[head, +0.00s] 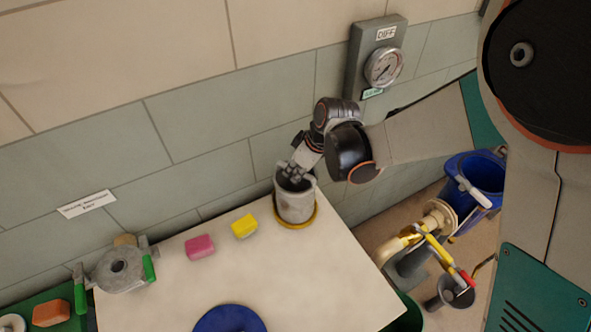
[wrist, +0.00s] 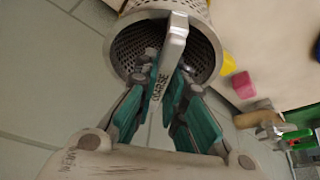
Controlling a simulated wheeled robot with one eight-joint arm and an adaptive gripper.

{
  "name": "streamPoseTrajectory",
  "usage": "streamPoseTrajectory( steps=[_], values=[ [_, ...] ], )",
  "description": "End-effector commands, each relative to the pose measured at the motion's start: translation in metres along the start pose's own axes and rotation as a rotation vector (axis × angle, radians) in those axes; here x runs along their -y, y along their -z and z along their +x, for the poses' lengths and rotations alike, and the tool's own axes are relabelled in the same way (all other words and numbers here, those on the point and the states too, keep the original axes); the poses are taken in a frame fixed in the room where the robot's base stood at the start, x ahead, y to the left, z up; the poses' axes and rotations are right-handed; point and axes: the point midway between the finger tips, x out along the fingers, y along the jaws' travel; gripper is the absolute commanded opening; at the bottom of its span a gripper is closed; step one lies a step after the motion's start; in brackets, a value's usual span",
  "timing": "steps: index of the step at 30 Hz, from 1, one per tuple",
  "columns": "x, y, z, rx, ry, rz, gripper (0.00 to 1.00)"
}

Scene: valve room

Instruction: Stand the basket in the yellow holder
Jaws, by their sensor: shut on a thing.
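The basket (head: 295,207) is a grey metal cylinder with a perforated wall. In the head view it stands roughly upright within the round yellow holder (head: 297,224) on the pale table; whether its base is fully seated cannot be told. In the wrist view the basket's open mouth (wrist: 128,62) shows, with a flat bar marked "COARSE" (wrist: 160,75) across it. My gripper (head: 293,173) is at the basket's top, its fingers (wrist: 165,98) shut on that bar. A yellow edge (wrist: 206,4) shows beside the basket in the wrist view.
A yellow block (head: 244,226) and a pink block (head: 200,247) lie left of the holder. A grey fitting with green handles (head: 120,268) and a blue disc (head: 229,319) are also on the table (head: 320,275).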

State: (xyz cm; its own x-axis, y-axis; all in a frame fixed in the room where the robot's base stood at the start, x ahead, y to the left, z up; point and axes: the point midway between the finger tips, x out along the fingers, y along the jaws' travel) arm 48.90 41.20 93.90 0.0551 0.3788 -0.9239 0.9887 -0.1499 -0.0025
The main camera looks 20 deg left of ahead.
Motion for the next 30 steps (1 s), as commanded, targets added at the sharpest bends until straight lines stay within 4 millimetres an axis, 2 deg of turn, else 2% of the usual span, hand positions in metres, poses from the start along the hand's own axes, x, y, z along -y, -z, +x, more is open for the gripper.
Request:
streamPoseTrajectory(
  steps=[11,12,14,15,22,24,25,30],
  values=[
    [0.0000,0.0003,-0.0004,0.000,0.000,0.000,0.00],
    [0.0000,0.0003,-0.0004,0.000,0.000,0.000,0.17],
    [0.0000,0.0003,-0.0004,0.000,0.000,0.000,0.31],
    [0.0000,0.0003,-0.0004,0.000,0.000,0.000,0.34],
    [0.0000,0.0001,-0.0002,0.000,0.000,0.000,0.34],
    [-0.0001,-0.0001,0.0001,0.000,0.000,0.000,0.48],
    [0.0000,-0.0001,0.0001,0.000,0.000,0.000,0.51],
    [0.0000,0.0000,0.0000,0.000,0.000,0.000,0.51]
  ],
)
